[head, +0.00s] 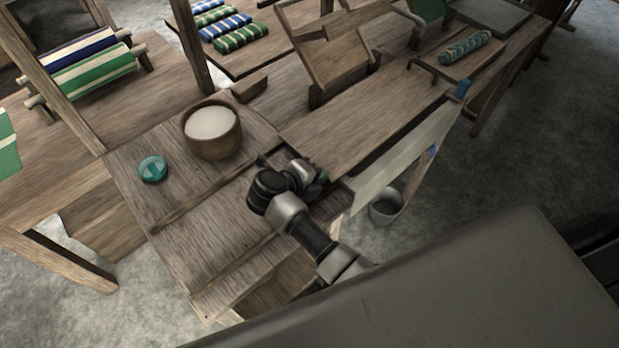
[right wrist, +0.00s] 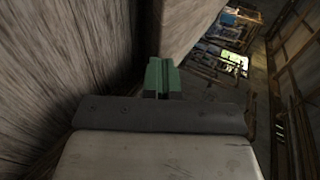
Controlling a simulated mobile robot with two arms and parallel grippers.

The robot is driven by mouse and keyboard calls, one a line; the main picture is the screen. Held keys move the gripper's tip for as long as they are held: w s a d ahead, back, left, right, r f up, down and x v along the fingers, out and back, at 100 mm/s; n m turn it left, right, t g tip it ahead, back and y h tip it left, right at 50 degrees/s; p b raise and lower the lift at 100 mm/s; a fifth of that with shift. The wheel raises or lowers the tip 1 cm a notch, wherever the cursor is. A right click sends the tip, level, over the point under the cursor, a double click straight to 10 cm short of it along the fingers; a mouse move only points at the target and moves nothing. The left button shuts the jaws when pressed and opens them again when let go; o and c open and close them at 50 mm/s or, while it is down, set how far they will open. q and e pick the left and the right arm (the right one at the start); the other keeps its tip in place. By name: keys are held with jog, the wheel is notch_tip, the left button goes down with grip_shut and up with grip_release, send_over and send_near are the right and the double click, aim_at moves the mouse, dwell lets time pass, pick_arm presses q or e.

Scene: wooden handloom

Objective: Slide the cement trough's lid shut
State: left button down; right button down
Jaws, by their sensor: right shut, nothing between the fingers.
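No thing here is plainly a cement trough. A flat wooden panel (head: 215,245) on the bench is lid-like, but I cannot tell whether it is the lid. My right gripper (head: 321,177) is at the panel's right end, by a dark gap before a long plank (head: 350,120). Its green fingertips (right wrist: 162,77) are together and empty in the right wrist view, close to wooden faces (right wrist: 65,60); I cannot tell if they touch. The wrist hides part of the panel's edge and the gap. My left gripper is not in view.
A wooden bowl of white powder (head: 212,130) and a teal round object (head: 153,169) stand on the bench left of my right arm. A grey bucket (head: 386,207) is on the floor. Striped cloth rolls (head: 90,68) lie at the upper left.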

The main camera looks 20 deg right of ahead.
aim_at(335, 167)
jog(key=shift+w+d+f, duration=0.1)
jog(key=shift+w+d, duration=0.1)
jog(key=shift+d, duration=0.55)
jog(key=shift+w+d, duration=0.15)
jog(key=shift+d, duration=0.6)
notch_tip(335, 167, up, 5)
jog(key=p, duration=0.4)
jog(key=shift+f, duration=0.2)
jog(key=s+d+r+p, duration=0.6)
jog(key=s+p, duration=0.3)
jog(key=p, duration=0.3)
jog(key=shift+s+d+r, duration=0.2)
jog(key=shift+s+r, duration=0.05)
jog(key=shift+s, duration=0.05)
